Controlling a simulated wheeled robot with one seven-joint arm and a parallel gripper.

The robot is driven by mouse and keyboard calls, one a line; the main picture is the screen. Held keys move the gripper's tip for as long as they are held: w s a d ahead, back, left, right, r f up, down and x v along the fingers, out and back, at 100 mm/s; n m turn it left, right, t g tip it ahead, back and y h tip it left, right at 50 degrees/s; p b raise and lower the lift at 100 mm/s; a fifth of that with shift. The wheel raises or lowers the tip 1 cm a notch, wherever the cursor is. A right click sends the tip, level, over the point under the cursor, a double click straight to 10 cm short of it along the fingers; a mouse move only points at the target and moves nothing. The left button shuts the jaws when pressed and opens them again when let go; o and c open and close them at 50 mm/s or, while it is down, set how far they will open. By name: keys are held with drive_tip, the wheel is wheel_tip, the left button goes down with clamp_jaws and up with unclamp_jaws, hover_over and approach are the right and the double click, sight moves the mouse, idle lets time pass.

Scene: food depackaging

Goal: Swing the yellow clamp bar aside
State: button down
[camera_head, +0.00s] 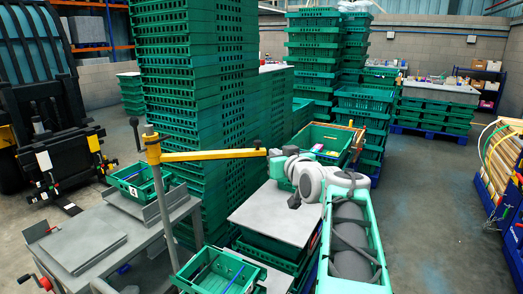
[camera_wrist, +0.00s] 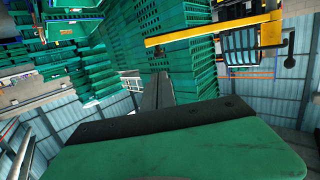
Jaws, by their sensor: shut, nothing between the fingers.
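The yellow clamp bar (camera_head: 210,155) is level and reaches right from a yellow collar on a grey upright post (camera_head: 160,200). A dark knob stands at its free end. The bar also shows in the wrist view (camera_wrist: 212,33), running across the top right to its yellow collar. My gripper (camera_head: 272,155) is shut and empty, close to the bar's free end in the head view. In the wrist view the shut fingers (camera_wrist: 160,75) point toward the bar's free end with a visible gap. I cannot tell whether they touch in depth.
A tall stack of green crates (camera_head: 195,80) stands behind the bar. A grey table (camera_head: 110,235) with a small green crate (camera_head: 138,180) is at left. A grey board (camera_head: 280,212) lies below my gripper. A green crate (camera_head: 215,272) sits at the front.

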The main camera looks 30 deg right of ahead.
sight(259, 143)
drive_tip(key=p+x, duration=0.2)
drive_tip(key=x, duration=0.4)
drive_tip(key=p+x, duration=0.3)
drive_tip(key=x, duration=0.4)
drive_tip(key=shift+w+d+f, duration=0.15)
drive_tip(key=shift+w+f, duration=0.05)
drive_tip(key=shift+f, duration=0.1)
